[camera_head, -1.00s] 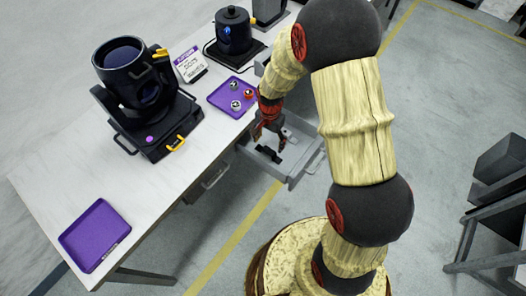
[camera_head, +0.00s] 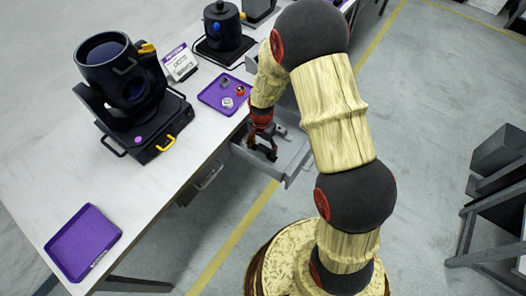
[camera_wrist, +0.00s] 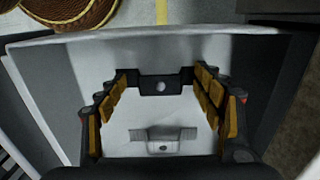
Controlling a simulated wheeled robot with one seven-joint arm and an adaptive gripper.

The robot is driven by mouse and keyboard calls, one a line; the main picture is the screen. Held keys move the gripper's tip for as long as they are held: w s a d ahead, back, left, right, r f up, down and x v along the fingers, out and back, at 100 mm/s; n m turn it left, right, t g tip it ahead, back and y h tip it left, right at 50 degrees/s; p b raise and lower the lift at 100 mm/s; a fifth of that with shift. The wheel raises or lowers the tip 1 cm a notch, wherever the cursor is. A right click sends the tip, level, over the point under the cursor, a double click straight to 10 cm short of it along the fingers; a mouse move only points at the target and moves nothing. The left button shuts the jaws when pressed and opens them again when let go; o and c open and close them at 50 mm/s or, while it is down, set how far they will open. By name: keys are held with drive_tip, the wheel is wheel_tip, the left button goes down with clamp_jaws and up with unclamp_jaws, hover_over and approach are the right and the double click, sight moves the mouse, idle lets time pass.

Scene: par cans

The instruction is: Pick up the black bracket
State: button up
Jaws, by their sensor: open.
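The black bracket (camera_wrist: 160,86) lies in the open grey drawer (camera_wrist: 262,42). It is a dark flat strip with raised ends and a round hole in its middle. In the wrist view my gripper (camera_wrist: 160,78) is open, with one padded finger at each end of the bracket. The fingertips look very close to its ends; I cannot tell whether they touch. In the head view my gripper (camera_head: 262,148) reaches down into the drawer and partly hides the bracket.
A grey bracket (camera_wrist: 163,140) lies in the drawer near the black one. The drawer walls stand close around my gripper.

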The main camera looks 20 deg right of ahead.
sight(262, 149)
drive_tip(key=shift+c, duration=0.8)
drive_tip(key=c, duration=1.1)
drive_tip(key=shift+c, duration=0.6)
drive_tip(key=shift+r, duration=0.1)
drive_tip(key=shift+r+p, duration=0.35)
drive_tip(key=shift+r, duration=0.15)
wheel_tip(262, 149, up, 2)
drive_tip(key=shift+r+p, duration=0.2)
drive_tip(key=shift+p, duration=0.6)
drive_tip(key=s+r+p, duration=0.5)
drive_tip(key=s+r, duration=0.4)
drive_tip(key=s, duration=0.5)
drive_tip(key=shift+d+r, duration=0.2)
drive_tip(key=shift+r, duration=0.05)
